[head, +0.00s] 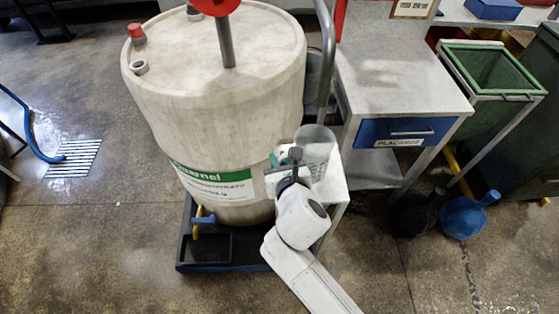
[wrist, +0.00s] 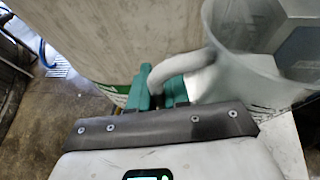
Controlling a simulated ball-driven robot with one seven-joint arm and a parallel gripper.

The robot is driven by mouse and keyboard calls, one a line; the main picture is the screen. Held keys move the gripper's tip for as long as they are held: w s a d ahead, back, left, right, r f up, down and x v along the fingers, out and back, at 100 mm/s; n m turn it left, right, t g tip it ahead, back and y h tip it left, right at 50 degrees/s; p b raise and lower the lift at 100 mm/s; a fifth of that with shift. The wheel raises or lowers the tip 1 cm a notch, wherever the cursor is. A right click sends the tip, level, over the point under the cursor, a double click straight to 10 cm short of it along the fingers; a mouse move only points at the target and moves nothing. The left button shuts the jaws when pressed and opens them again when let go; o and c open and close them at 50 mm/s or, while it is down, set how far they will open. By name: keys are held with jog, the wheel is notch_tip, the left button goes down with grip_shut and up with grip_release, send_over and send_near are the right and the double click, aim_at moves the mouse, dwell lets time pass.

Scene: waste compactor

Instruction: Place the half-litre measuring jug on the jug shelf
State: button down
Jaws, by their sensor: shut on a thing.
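The half-litre measuring jug (head: 318,147) is clear and greyish, and looks upright in the head view. My gripper (head: 287,158) is to its left, with teal fingers. In the wrist view the fingers (wrist: 162,95) are shut on the jug's curved handle (wrist: 182,66), and the jug's body (wrist: 240,62) is at the upper right. A small white shelf (head: 334,184), which looks like the jug shelf, stands right of the drum, below the jug in the picture. Its pale top also shows in the wrist view (wrist: 284,145). I cannot tell whether the jug's base touches it.
A large off-white drum (head: 215,105) with a green label stands close left of my gripper, over a black tray (head: 207,250). A grey table (head: 400,85) with a blue drawer (head: 395,131) is to the right. A blue scoop-like object (head: 463,217) lies on the floor.

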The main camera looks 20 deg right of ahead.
jog(key=shift+f, duration=0.15)
jog(key=c, duration=1.1)
grip_release()
jog(key=v, duration=1.2)
